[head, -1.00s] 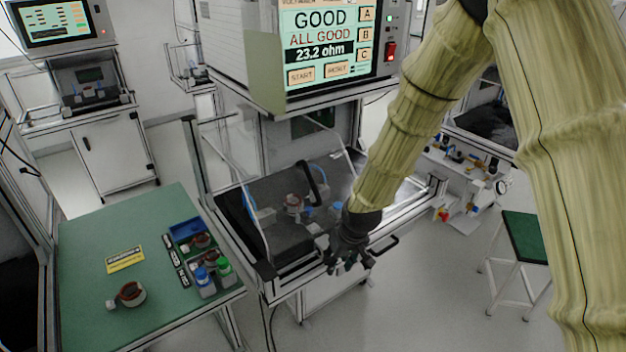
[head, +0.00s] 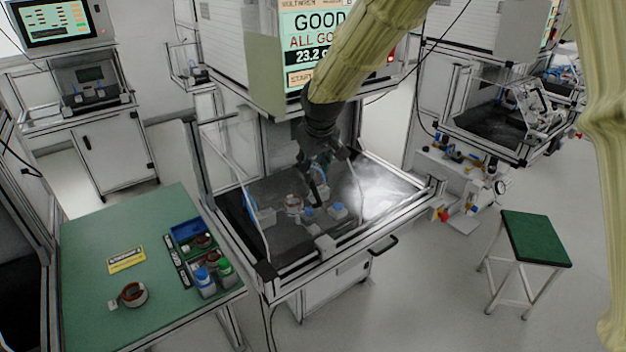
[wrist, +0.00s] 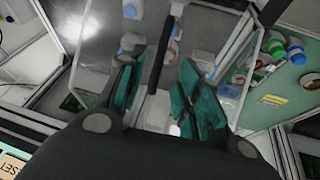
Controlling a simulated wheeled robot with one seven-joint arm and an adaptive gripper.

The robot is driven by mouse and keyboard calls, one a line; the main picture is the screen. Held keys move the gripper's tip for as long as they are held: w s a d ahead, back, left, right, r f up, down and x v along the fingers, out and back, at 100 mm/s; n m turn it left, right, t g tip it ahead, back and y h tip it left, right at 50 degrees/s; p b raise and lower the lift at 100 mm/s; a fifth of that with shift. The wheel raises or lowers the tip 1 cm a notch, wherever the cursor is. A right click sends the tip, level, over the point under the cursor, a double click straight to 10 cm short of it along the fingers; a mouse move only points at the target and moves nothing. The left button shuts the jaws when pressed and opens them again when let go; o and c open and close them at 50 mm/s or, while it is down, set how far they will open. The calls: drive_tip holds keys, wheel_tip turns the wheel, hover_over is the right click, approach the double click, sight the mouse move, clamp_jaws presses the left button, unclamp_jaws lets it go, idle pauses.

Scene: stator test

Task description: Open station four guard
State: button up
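The clear guard (head: 235,165) stands tilted over the central bench station, under the screen reading "GOOD". Its black handle (wrist: 158,62) runs between my teal fingers in the wrist view. My gripper (head: 318,178) is at the handle in the head view, which it partly covers. In the wrist view, my gripper (wrist: 160,90) has its fingers apart on both sides of the handle, with visible gaps. No station number is readable. Behind the guard, a copper-wound stator (head: 293,203) and blue-and-white blocks (head: 338,210) sit on the dark station bed.
A green table (head: 90,240) at left holds a stator (head: 133,294), a yellow label (head: 126,260) and a blue bin (head: 188,230) with bottles nearby. A green-topped stool (head: 537,238) stands at right. Other stations stand at back left and right. Floor in front right is clear.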

sight(312, 182)
drive_tip(key=shift+p+x, duration=1.1)
drive_tip(key=shift+x, duration=2.9)
drive_tip(key=shift+s, duration=0.1)
clamp_jaws()
